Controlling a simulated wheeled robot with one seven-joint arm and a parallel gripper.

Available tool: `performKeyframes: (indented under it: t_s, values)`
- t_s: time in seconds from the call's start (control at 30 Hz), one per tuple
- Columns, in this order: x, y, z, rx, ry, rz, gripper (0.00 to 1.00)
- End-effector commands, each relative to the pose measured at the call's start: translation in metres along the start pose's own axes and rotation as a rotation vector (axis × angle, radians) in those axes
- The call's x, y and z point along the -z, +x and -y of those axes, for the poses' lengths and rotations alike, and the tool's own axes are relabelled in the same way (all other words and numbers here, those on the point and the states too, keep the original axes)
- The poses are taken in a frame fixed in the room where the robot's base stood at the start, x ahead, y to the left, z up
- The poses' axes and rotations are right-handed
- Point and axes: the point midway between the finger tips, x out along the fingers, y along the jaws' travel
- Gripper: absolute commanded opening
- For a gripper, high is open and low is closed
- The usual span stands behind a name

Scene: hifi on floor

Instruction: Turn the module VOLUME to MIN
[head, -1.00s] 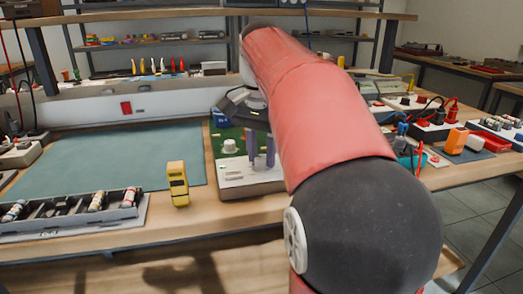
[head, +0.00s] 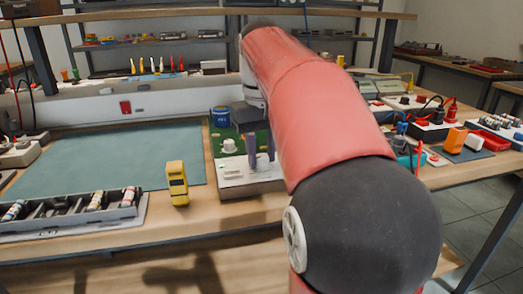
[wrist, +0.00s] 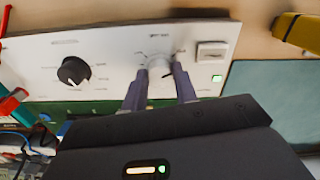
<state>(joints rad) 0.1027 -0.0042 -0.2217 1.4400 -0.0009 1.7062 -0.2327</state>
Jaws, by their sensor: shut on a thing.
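The module (head: 232,190) is a box with a white sloping front panel and a green circuit board behind it. In the wrist view its white panel (wrist: 120,70) carries a black knob (wrist: 74,70) and a small pale knob (wrist: 158,64). My gripper (wrist: 159,74) has its two purple fingers closed on either side of the pale knob. A dark pointer mark shows low on that knob, partly between the fingers. The printed labels are too blurred to read. In the head view my gripper (head: 262,160) reaches down to the panel, and my arm hides the module's right side.
On the panel are a small switch or display (wrist: 211,52) and a lit green lamp (wrist: 217,78). The green mat (head: 110,160) is largely clear.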

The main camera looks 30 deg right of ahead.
Motion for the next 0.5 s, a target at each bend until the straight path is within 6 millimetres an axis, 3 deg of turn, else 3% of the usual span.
performKeyframes:
  t_s: [0.5]
  values:
    - [0.0005,-0.0004,-0.0003,0.0,-0.349,-0.002,0.06]
